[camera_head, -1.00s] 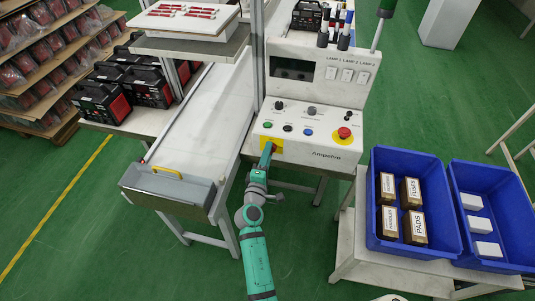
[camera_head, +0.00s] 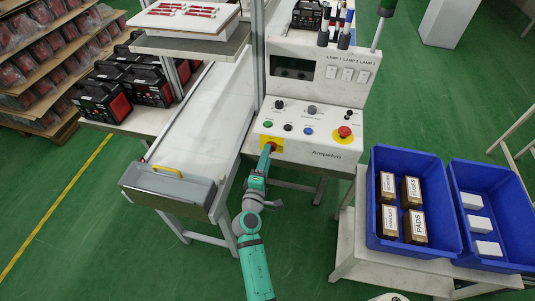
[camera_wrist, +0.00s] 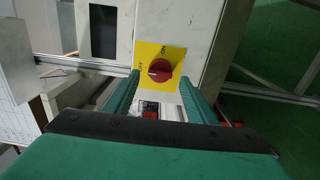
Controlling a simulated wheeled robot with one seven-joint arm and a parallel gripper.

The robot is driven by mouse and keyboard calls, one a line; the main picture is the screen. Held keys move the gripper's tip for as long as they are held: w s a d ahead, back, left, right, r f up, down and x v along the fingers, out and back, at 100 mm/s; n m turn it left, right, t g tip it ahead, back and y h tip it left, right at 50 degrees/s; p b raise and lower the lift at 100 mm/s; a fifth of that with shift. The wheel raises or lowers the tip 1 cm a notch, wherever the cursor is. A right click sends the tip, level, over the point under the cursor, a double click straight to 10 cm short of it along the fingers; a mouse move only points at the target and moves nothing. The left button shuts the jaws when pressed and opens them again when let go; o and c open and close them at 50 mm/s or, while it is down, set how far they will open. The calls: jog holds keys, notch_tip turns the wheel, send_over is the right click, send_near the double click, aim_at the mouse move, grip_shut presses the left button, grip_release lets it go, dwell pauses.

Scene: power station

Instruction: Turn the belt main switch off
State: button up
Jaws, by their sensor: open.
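The belt main switch (camera_wrist: 159,71) is a red rotary knob on a yellow plate (camera_wrist: 170,51) with ON and OFF lettering. In the wrist view the knob stands just beyond and between the two fingers of my gripper (camera_wrist: 160,92), which is open. I cannot tell whether the fingers touch it. In the head view my gripper (camera_head: 267,157) reaches up to the yellow plate (camera_head: 265,142) at the lower left of the white control console (camera_head: 300,146). It partly hides the knob there.
The conveyor belt (camera_head: 200,120) runs left of the console, with a grey end box (camera_head: 170,187). A red emergency button (camera_head: 344,132) and several small knobs sit above the switch. Blue bins (camera_head: 440,235) stand on a bench at right. Green floor is open in front.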

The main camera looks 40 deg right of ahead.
jog(key=v, duration=0.8)
jog(key=shift+s, duration=0.2)
